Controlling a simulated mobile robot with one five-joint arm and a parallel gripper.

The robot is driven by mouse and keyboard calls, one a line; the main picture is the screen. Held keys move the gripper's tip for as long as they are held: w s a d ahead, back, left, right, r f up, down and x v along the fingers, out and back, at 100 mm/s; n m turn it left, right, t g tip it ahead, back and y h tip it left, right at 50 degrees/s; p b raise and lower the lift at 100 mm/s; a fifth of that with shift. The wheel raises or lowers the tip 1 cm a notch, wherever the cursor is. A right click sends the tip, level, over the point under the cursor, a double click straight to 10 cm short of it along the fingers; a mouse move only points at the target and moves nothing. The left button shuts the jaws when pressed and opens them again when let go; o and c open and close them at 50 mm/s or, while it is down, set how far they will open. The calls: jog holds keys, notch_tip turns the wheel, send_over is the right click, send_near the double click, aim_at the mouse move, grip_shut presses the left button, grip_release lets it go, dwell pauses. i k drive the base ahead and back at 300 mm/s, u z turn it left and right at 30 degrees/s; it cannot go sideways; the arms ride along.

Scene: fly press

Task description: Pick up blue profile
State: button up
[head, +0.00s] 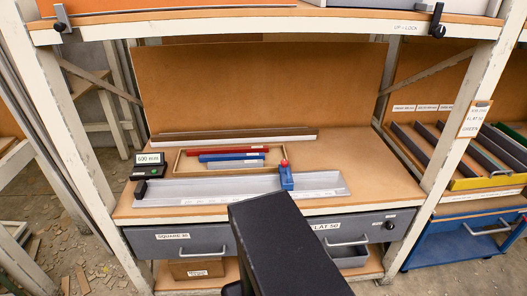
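The blue profile (225,157) lies in a shallow wooden tray (178,166) on the bench top. A red profile (215,151) lies behind it and a light grey one (235,164) in front of it, all roughly parallel. The blue profile looks clear of anything on top of it. A black link of my own arm rises from the bottom middle of the picture, in front of the bench edge. My gripper cannot be made out, and nothing is seen touching the blue profile.
A grey channel (215,190) with a blue block (286,179) with a red top lies in front of the tray. A black display box (149,166) stands left. White posts flank the bench, with a shelf above. Drawers (180,241) are below. A yellow-edged rack stands right.

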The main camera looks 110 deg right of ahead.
aim_at(203, 159)
jog(key=k, duration=1.55)
jog(key=z, duration=1.25)
jog(key=i, duration=0.6)
jog(key=u, duration=0.1)
